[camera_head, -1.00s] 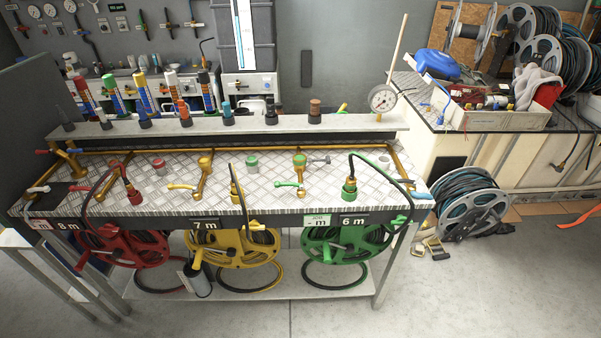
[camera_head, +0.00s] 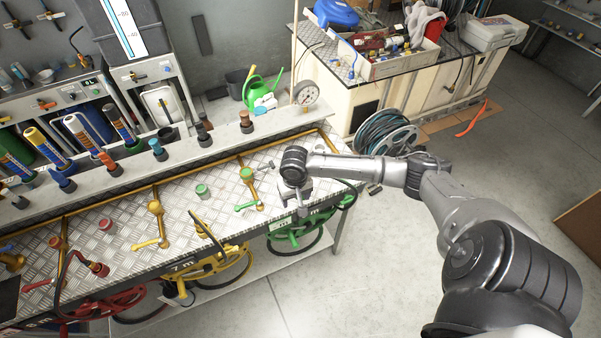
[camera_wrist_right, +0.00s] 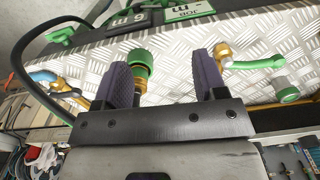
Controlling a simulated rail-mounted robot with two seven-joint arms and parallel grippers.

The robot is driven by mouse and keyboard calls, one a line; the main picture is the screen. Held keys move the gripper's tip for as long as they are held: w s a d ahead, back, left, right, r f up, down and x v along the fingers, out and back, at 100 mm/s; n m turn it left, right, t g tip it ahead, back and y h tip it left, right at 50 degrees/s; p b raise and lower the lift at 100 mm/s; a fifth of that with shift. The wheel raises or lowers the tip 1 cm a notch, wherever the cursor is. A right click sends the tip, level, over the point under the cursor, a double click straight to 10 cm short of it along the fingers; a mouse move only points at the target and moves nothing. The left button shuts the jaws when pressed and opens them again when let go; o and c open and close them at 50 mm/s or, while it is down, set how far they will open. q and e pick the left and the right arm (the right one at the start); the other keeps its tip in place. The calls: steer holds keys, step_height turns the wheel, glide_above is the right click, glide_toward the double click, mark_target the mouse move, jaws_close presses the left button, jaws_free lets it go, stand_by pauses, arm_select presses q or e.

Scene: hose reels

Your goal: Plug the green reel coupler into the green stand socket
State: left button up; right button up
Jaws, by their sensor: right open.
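The green reel coupler (camera_wrist_right: 140,64), a green collar on a brass body, stands between the open fingers of my right gripper (camera_wrist_right: 163,80) in the wrist view, closer to the left finger. I cannot tell whether it touches that finger. In the head view my right gripper (camera_head: 303,208) is over the bench's right front edge and hides the coupler. The green stand socket (camera_head: 246,174) is a brass stand with a green top and green lever, left of the gripper. In the wrist view its brass part (camera_wrist_right: 222,52) is right of the right finger. My left gripper is out of view.
The green reel (camera_head: 285,243) hangs below the bench front, and a black hose (camera_wrist_right: 20,75) arcs at the wrist view's left. A loose green-topped cap (camera_head: 203,191) and yellow stand (camera_head: 155,208) are farther left. A shelf with several dark fittings runs behind.

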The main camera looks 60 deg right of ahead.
steer(key=w+d+r+m+p, duration=0.2)
steer(key=d+r+m+p, duration=0.15)
steer(key=d+r, duration=0.5)
steer(key=shift+m, duration=0.25)
steer(key=f, duration=0.7)
steer(key=shift+w+f, duration=0.1)
steer(key=shift+w, duration=0.1)
steer(key=f, duration=0.4)
steer(key=shift+w+f, duration=0.2)
steer(key=shift+f, duration=0.45)
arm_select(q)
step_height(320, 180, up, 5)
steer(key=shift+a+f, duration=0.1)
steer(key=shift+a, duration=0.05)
arm_select(e)
steer(key=shift+c, duration=0.2)
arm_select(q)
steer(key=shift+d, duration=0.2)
arm_select(e)
steer(key=c, duration=1)
